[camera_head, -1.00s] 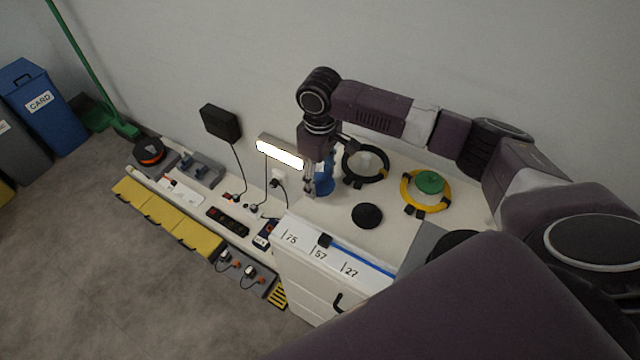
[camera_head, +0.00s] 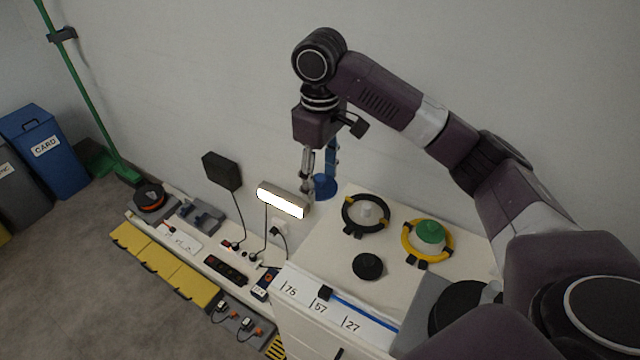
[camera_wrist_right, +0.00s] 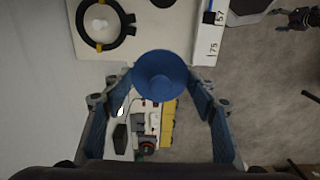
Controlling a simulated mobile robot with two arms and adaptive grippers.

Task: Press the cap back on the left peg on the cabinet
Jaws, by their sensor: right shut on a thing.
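My right gripper (camera_head: 319,186) is shut on a blue cap (camera_head: 325,187), a round dish shape, and holds it in the air left of the pegs. In the right wrist view the cap (camera_wrist_right: 161,76) sits between the two blue-padded fingers (camera_wrist_right: 158,100). The left peg (camera_head: 367,211) is a pale stub on the cabinet top, bare, inside a black ring with a clip. The right peg carries a green cap (camera_head: 431,232) inside a yellow ring (camera_head: 407,246). A dark jointed shape at the wrist view's upper right may be my left gripper; its jaws are unclear.
A black round knob (camera_head: 367,266) stands on the cabinet top (camera_head: 333,240) in front of the pegs. A lit lamp (camera_head: 282,200) is on the wall at left. Air above the pegs is clear.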

